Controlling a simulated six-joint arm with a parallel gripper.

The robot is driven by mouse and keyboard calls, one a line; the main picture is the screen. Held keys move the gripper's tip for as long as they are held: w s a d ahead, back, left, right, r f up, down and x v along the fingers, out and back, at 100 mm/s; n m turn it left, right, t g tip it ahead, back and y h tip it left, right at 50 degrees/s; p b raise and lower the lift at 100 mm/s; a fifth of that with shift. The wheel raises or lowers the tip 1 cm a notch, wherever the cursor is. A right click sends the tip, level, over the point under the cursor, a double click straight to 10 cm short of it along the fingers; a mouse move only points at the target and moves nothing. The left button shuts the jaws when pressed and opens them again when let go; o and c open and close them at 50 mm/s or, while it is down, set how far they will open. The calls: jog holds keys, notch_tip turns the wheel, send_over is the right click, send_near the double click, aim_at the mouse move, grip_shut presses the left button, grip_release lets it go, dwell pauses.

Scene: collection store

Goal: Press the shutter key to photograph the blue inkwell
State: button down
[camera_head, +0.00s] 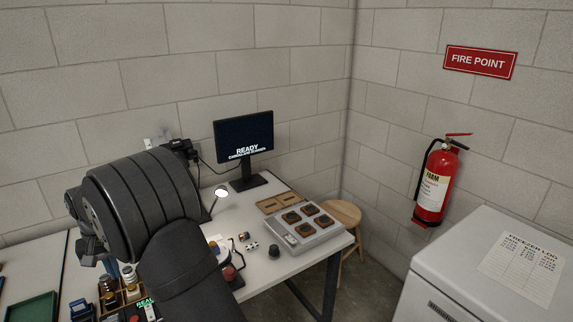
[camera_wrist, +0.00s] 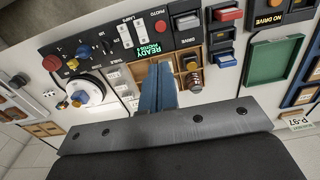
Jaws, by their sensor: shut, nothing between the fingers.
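In the wrist view, a dark control panel carries a red key (camera_wrist: 161,26) beside the label PHOTO. A green readout (camera_wrist: 151,50) on it shows READY and PHOTO. My gripper (camera_wrist: 158,70) is shut and empty, its blue fingers together below the readout, apart from the red key in the picture. A white turntable (camera_wrist: 96,82) is to the left, with a small blue object (camera_wrist: 79,97) on it, likely the inkwell. In the head view my arm hides most of the panel and turntable, and I cannot make out my fingertips.
A wooden tray with small jars (camera_wrist: 195,82) is right of my fingers. A green tray (camera_wrist: 272,55) is farther right. In the head view, a monitor (camera_head: 243,132) reads READY, and a grey unit with dark squares (camera_head: 304,232) stands at the table's right end.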

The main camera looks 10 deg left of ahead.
jog(key=shift+f, duration=0.1)
jog(key=n+t+h, duration=0.1)
jog(key=n+t, duration=0.8)
jog(key=n, duration=0.7)
send_over(134, 320)
notch_tip(134, 320, down, 7)
jog(key=shift+s+a, duration=0.25)
jog(key=shift+s, duration=0.2)
jog(key=shift+f, duration=4.4)
jog(key=shift+f, duration=0.4)
